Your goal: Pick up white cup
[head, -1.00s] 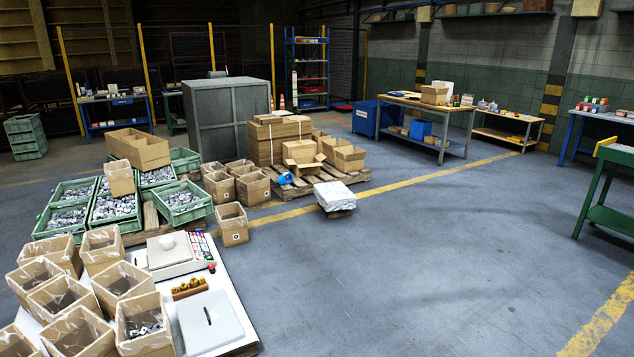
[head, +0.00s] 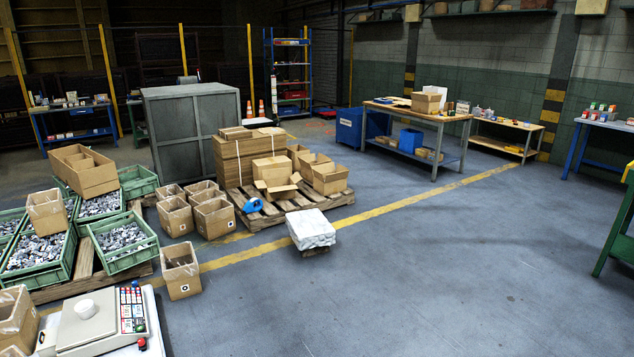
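The scale rests on a white-topped table (head: 156,322), cut off by the bottom edge. Neither of my grippers shows in the view.
Cardboard boxes (head: 182,271) and green crates of metal parts (head: 124,243) crowd the left. A pallet (head: 283,208) with cartons and a white wrapped block (head: 311,229) stand mid-floor. Workbenches (head: 418,118) line the back right. The floor (head: 400,285) at centre and right is open.

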